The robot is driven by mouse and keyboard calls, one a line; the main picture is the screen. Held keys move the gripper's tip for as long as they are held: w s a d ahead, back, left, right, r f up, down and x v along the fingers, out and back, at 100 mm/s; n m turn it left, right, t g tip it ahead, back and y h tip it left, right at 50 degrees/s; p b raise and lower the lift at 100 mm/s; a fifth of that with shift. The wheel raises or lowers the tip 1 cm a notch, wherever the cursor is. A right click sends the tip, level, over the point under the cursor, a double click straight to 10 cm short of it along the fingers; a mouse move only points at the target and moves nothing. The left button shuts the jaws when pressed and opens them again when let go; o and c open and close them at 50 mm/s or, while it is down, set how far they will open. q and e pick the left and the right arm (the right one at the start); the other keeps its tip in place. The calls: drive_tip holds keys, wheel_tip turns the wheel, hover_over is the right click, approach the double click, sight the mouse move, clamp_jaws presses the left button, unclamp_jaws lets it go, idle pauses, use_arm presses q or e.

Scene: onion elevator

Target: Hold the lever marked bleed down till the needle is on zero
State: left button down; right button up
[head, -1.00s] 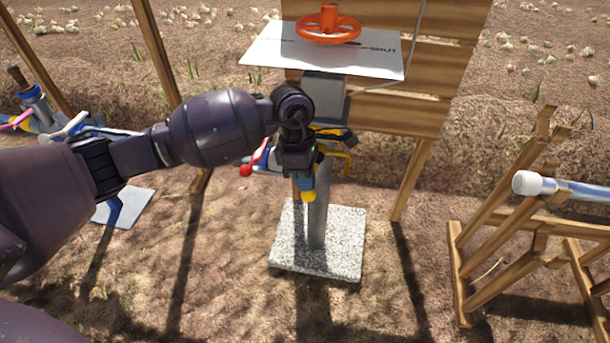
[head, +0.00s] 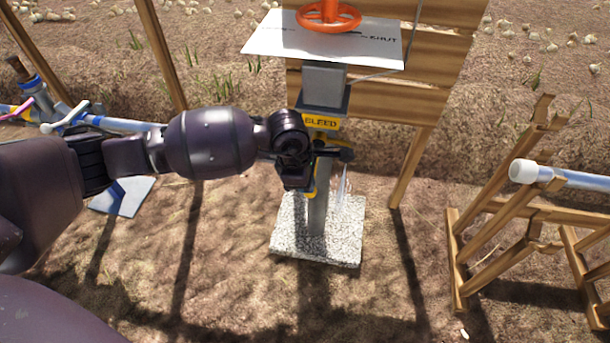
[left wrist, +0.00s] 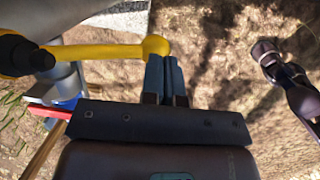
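The yellow plate marked BLEED (head: 320,122) is on the post under the grey box. In the left wrist view the yellow lever (left wrist: 100,52) runs across to a round knob. My left gripper (left wrist: 165,58) is shut, its two fingers close together with nothing visible between them. Its tips are at the knob; I cannot tell whether they touch. In the head view my left gripper (head: 300,190) is low in front of the post and hides most of the lever. A whitish spray (head: 342,187) shows beside the post. No needle is visible.
An orange handwheel (head: 328,16) stands above a white plate (head: 290,38) at the top. The post stands on a speckled slab (head: 345,235). A wooden rack with a white-capped pipe (head: 525,172) is at the right. Other pipework (head: 40,100) is at the left.

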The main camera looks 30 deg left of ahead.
use_arm(q)
drive_tip(key=shift+f, duration=0.65)
drive_tip(key=shift+s+f, duration=0.1)
drive_tip(key=shift+f, duration=0.05)
use_arm(e)
drive_tip(key=shift+a+f, duration=0.1)
use_arm(q)
drive_tip(key=shift+s+f, duration=0.25)
drive_tip(key=shift+f, duration=0.1)
use_arm(e)
drive_tip(key=shift+s, duration=0.1)
idle(3.0)
idle(2.5)
use_arm(q)
drive_tip(key=s+r+p, duration=0.2)
drive_tip(key=r+p, duration=0.1)
drive_tip(key=r, duration=0.4)
drive_tip(key=s+a+r+p, duration=0.1)
drive_tip(key=s+r+p, duration=0.1)
drive_tip(key=r, duration=0.5)
drive_tip(key=shift+a+r+p, duration=0.25)
drive_tip(key=shift+p, duration=0.3)
use_arm(e)
drive_tip(key=shift+s+d+r+g, duration=0.25)
drive_tip(key=shift+s+d+g, duration=0.1)
drive_tip(key=shift+s, duration=0.3)
drive_tip(key=shift+s+d+r+g, duration=0.25)
drive_tip(key=shift+s+d+g, duration=0.1)
drive_tip(key=shift+s, duration=0.25)
